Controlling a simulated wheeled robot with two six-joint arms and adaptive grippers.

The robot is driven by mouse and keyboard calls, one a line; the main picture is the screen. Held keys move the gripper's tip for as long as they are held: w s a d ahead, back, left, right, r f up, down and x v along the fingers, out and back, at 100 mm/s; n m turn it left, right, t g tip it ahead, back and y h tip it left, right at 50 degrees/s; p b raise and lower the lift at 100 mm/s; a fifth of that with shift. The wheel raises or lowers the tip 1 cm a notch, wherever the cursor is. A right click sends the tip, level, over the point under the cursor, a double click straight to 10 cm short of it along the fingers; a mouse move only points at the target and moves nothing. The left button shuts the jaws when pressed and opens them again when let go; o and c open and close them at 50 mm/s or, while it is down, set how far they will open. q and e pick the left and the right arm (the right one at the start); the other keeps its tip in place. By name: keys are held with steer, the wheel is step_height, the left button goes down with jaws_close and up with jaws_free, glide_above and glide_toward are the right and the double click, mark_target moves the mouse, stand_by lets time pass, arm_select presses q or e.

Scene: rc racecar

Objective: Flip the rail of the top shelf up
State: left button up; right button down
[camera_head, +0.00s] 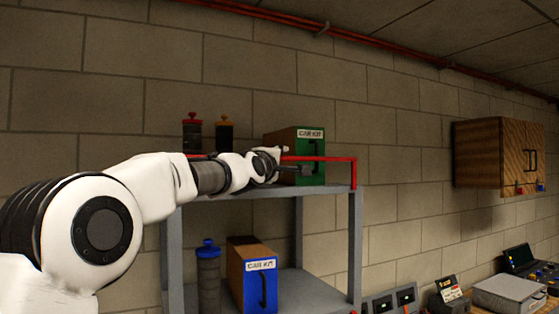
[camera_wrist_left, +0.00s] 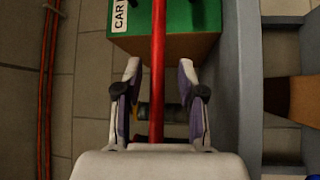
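The red rail (camera_head: 330,158) of the top shelf (camera_head: 330,189) runs level above the shelf's front edge. Its right end piece goes down to the shelf corner, so it appears raised. My left gripper (camera_head: 280,156) is at the rail, in front of the green car kit box (camera_head: 304,140). In the left wrist view, the rail (camera_wrist_left: 158,80) passes between the fingers of my open left gripper (camera_wrist_left: 160,75), with a gap on both sides. The green box (camera_wrist_left: 180,18) lies beyond the fingertips. My arm hides the rail's left part. My right gripper is not in view.
A blue car kit box (camera_head: 262,285) and a blue-capped bottle (camera_head: 208,275) stand below. A wooden cabinet (camera_head: 485,153) hangs at right.

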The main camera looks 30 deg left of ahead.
arm_select(q)
steer(key=shift+s+a, duration=0.1)
steer(key=shift+s, duration=0.25)
steer(key=s+d+f, duration=0.1)
steer(key=s, duration=0.5)
steer(key=shift+s, duration=0.25)
steer(key=shift+f, duration=0.1)
